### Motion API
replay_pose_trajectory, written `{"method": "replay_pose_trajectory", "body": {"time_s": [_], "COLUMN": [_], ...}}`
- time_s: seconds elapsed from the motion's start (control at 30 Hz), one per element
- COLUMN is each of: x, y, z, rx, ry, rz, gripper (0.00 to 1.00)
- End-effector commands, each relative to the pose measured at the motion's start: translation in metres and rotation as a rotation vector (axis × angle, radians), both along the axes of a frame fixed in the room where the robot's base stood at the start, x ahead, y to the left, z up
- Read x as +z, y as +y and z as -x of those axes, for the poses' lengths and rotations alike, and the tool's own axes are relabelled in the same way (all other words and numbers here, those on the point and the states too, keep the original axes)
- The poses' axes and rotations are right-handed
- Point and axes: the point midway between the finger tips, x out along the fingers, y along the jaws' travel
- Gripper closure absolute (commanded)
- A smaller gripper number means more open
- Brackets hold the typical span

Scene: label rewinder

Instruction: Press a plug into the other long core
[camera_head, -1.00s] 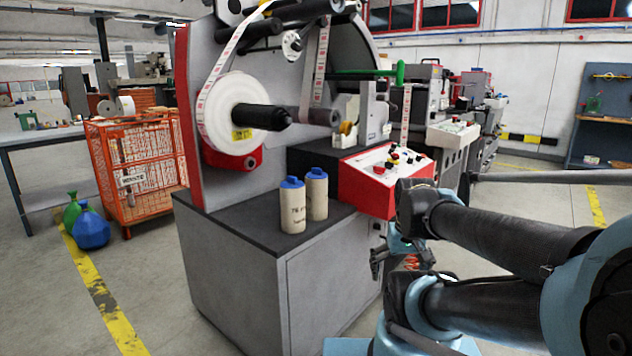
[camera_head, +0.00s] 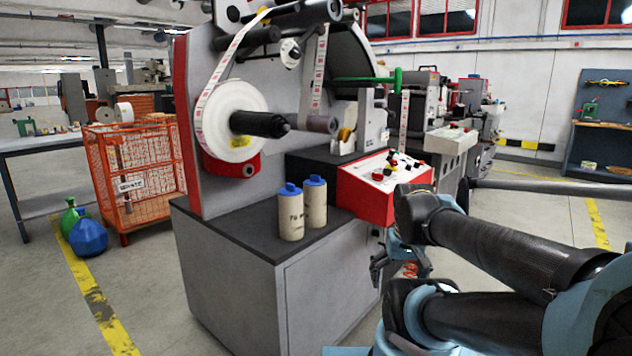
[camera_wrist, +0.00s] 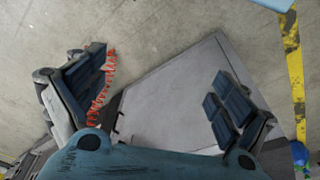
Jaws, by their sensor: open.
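Two beige long cores stand upright side by side on the dark top of the grey cabinet in the head view. The left core (camera_head: 291,219) has a blue plug (camera_head: 289,191) at its top end, and the right core (camera_head: 316,205) also has a blue plug (camera_head: 315,180) at its top. I cannot tell how deep either plug sits. My gripper (camera_head: 384,266) is low beside the cabinet's right side, below the cores and apart from them. In the wrist view my gripper (camera_wrist: 158,92) has its fingers wide apart with nothing between them. No core or plug shows there.
The label rewinder (camera_head: 293,100) with its white roll (camera_head: 218,105) rises behind the cores. A red control box (camera_head: 365,200) stands to their right. An orange cage (camera_head: 130,170) and blue and green bags (camera_head: 88,236) are at left. The cabinet top's front left (camera_head: 225,228) is clear.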

Motion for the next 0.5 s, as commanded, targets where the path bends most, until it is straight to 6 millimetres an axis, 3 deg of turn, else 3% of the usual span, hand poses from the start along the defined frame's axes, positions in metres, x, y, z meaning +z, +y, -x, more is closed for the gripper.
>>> {"method": "replay_pose_trajectory", "body": {"time_s": [0.03, 0.2, 0.5], "x": [0.004, 0.038, 0.129], "y": [0.001, 0.008, 0.037], "z": [0.005, -0.021, -0.099], "rx": [-0.011, -0.149, -0.580], "ry": [-0.004, -0.004, 0.021], "rz": [-0.004, -0.057, -0.216], "gripper": [0.29, 0.65, 0.65]}}
